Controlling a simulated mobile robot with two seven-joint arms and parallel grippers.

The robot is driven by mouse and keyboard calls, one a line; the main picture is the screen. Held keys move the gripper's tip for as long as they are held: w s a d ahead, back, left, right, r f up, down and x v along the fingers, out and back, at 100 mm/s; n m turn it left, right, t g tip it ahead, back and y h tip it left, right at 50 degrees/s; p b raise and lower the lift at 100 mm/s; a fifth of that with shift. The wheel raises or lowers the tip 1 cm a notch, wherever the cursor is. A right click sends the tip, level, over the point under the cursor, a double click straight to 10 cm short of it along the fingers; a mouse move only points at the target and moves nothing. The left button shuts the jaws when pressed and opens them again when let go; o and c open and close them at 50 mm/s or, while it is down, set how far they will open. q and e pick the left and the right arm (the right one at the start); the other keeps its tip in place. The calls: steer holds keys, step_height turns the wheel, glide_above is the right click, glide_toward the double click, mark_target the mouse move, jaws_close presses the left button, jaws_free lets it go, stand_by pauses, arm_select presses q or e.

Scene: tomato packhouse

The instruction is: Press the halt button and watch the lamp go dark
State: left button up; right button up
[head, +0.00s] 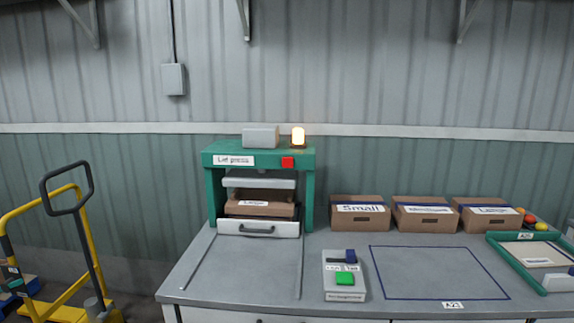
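The green press (308,190), labelled "Lid press", stands at the back left of the grey bench. A labelled brown box (260,209) sits inside the press under the pale plate (259,182). Neither of my grippers is in view.
A control box (345,290) with a green button and a dark blue part stands at the bench front. Three brown cartons (360,222) line the back. A green-framed tray (512,264) is at right. The blue-outlined area (435,272) is clear. A yellow trolley (62,288) stands left.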

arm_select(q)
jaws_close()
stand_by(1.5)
